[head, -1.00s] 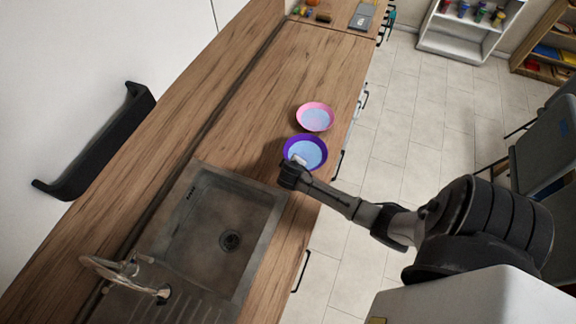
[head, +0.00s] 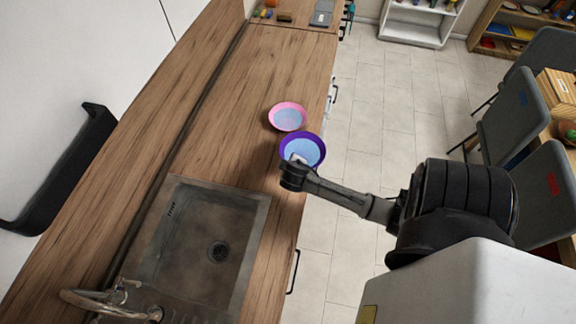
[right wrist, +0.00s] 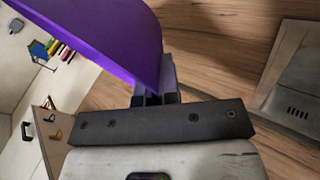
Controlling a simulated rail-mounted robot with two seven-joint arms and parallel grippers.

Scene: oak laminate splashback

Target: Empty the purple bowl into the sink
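The purple bowl (head: 318,137), with light blue contents, shows in the head view beyond the sink, overlapping the counter's front edge. My right gripper (head: 298,160) is shut on its near rim. In the right wrist view the bowl's purple wall (right wrist: 110,35) rises from between the fingers (right wrist: 154,90); its inside is hidden there. The bowl looks raised off the counter and about level. The sink (head: 190,235) is a dark steel basin with a drain, left of and nearer than the bowl. My left gripper is in neither view.
A pink bowl (head: 273,111), also with light blue contents, stands on the counter just behind the purple one. A curved faucet (head: 100,298) is at the sink's near end. The wooden counter (head: 225,100) behind the sink is mostly clear. Chairs (head: 510,120) stand at the right.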

